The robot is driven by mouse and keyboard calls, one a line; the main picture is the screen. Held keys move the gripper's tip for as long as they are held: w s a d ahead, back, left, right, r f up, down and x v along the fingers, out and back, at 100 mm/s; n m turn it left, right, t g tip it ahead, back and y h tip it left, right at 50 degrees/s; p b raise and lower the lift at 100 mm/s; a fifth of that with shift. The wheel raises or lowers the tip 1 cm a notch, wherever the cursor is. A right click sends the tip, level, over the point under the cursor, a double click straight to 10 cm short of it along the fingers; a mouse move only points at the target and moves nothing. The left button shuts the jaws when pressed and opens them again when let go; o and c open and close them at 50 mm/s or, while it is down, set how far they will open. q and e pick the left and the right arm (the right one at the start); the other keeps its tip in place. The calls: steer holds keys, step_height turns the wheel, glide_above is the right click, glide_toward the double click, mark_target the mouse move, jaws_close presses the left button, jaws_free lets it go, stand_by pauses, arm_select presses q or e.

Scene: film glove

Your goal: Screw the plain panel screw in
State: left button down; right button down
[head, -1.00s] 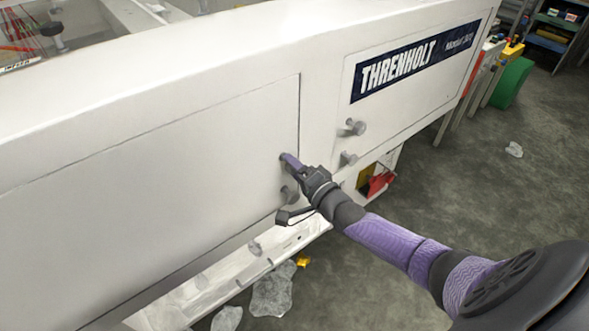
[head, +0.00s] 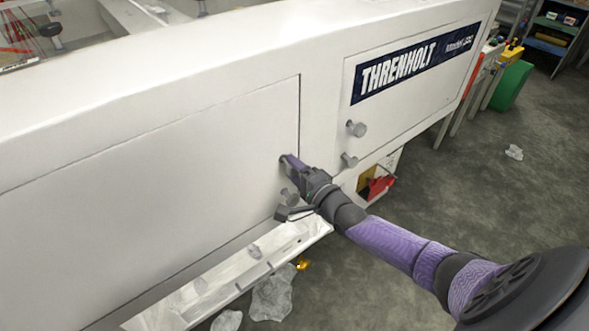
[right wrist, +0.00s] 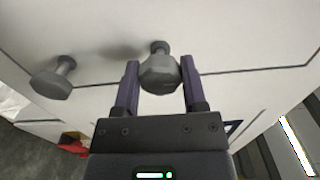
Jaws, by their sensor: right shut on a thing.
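The plain panel (head: 150,185) is the large blank white door at the left in the head view. My right gripper (head: 287,160) is at its right edge, shut on the upper grey plain panel screw. In the right wrist view the head of this screw (right wrist: 159,75) lies between the two fingers (right wrist: 159,88), and its shank runs to the white face. The screw is mostly hidden by the fingers in the head view. A second grey screw (head: 290,197) stands out just below, partly behind my gripper. My left gripper is not in view.
The panel with the THRENHOLT label (head: 415,62) at the right has two protruding grey screws, an upper one (head: 356,128) and a lower one (head: 349,160). A pale ledge (head: 285,245) runs below the plain panel. Crumpled plastic (head: 272,296) lies on the floor.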

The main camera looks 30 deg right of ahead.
steer(key=shift+c, duration=0.7)
jaws_free()
steer(key=s+p, duration=0.3)
steer(key=s, duration=0.7)
steer(key=shift+d, duration=0.4)
